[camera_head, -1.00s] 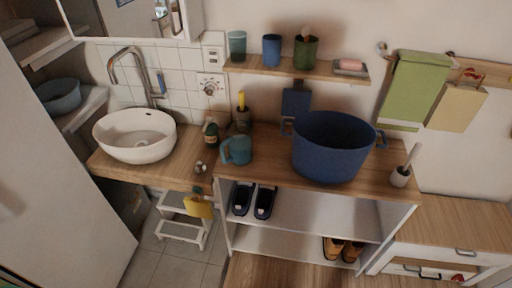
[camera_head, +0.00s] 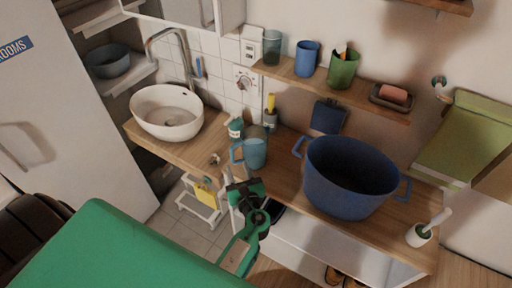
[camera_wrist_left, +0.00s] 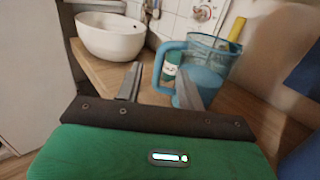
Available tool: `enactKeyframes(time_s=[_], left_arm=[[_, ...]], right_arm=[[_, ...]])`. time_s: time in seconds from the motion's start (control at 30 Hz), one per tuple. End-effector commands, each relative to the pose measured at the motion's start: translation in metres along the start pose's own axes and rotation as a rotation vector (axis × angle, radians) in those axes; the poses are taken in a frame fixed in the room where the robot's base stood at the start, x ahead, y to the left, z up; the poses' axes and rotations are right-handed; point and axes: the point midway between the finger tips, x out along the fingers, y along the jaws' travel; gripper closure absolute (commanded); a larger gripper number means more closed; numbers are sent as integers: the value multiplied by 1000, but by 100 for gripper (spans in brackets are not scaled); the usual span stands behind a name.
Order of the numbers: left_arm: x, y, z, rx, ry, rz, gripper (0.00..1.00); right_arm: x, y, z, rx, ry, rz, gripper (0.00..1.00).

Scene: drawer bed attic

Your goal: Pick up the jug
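The jug (camera_head: 254,153) is translucent teal with a handle on its left side. It stands upright on the wooden counter, left of the big blue pot. My left gripper (camera_head: 231,175) is in front of the jug and below it in the head view. In the left wrist view the jug (camera_wrist_left: 206,72) is ahead and right of centre, with its handle toward the left. The left gripper (camera_wrist_left: 162,80) is open, with nothing between its fingers; the right finger overlaps the jug's lower part in the picture. My right gripper is not in view.
The blue pot (camera_head: 349,178) stands right of the jug. A small bottle (camera_head: 236,127) and a holder with a yellow handle (camera_head: 271,117) are close behind it. A white basin (camera_head: 166,111) is at left. A shelf with cups (camera_head: 306,58) hangs above.

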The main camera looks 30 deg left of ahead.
Motion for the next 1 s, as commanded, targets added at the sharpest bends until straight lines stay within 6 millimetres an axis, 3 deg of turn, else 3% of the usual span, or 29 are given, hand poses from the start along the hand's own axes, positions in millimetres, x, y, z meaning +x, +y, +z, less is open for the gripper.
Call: enactKeyframes(time_s=[0.13, 0.47, 0.73, 1.0], left_arm=[[27, -1, -1, -2, -1, 0, 62], [50, -1, -4, -3, 1, -1, 62], [88, 0, -8, -3, 1, -2, 62], [94, 0, -8, -3, 3, -2, 62]], right_arm=[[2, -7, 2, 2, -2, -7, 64], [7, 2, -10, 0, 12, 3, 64], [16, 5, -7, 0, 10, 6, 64], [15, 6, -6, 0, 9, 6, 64]])
